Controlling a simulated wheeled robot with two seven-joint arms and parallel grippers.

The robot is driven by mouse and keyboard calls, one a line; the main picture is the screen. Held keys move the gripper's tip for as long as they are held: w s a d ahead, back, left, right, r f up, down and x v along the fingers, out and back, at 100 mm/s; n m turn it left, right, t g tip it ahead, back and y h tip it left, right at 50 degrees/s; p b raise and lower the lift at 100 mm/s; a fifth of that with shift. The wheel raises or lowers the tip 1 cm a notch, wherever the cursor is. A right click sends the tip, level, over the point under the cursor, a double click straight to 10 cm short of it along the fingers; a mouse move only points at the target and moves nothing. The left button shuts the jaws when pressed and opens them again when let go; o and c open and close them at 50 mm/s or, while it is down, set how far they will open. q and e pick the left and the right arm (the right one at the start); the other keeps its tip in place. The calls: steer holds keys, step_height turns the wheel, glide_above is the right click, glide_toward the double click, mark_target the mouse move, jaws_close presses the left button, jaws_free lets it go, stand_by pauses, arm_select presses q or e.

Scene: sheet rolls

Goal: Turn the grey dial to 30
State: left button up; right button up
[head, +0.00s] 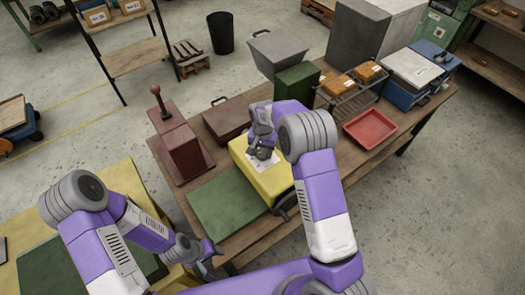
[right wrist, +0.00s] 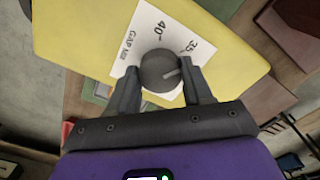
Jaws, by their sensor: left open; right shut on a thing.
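The grey dial (right wrist: 158,68) sits on a white scale label (right wrist: 130,48) on the yellow housing (right wrist: 80,30). My right gripper (right wrist: 162,76) is shut on the dial, one finger on each side. The numbers 40 and 35 and the words GAP MM show on the label. In the head view the yellow machine (head: 262,182) stands on the workbench under my right gripper (head: 263,153). My left gripper (head: 207,256) is open and empty, left of the bench.
On the bench (head: 245,240) are a green mat (head: 228,206), a red-brown press (head: 185,150), a brown case (head: 228,117), a green box (head: 298,84), a wire rack (head: 358,100) and a red tray (head: 371,128). A yellow table (head: 118,180) stands at the left.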

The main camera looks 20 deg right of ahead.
arm_select(q)
steer(key=shift+f, duration=0.15)
arm_select(e)
steer(key=shift+m, duration=0.4)
steer(key=shift+m+b, duration=0.5)
steer(key=shift+m, duration=0.5)
arm_select(q)
steer(key=shift+f, duration=0.6)
arm_select(e)
steer(key=m, duration=0.2)
steer(key=shift+m, duration=0.4)
steer(key=m, duration=0.2)
steer(key=shift+r+m, duration=0.1)
steer(key=shift+m, duration=0.2)
steer(key=shift+w+m, duration=0.1)
steer(key=shift+m, duration=1.5)
arm_select(q)
steer(key=shift+r, duration=0.1)
arm_select(e)
steer(key=shift+m, duration=0.3)
steer(key=o, duration=1)
steer(key=shift+o, duration=0.2)
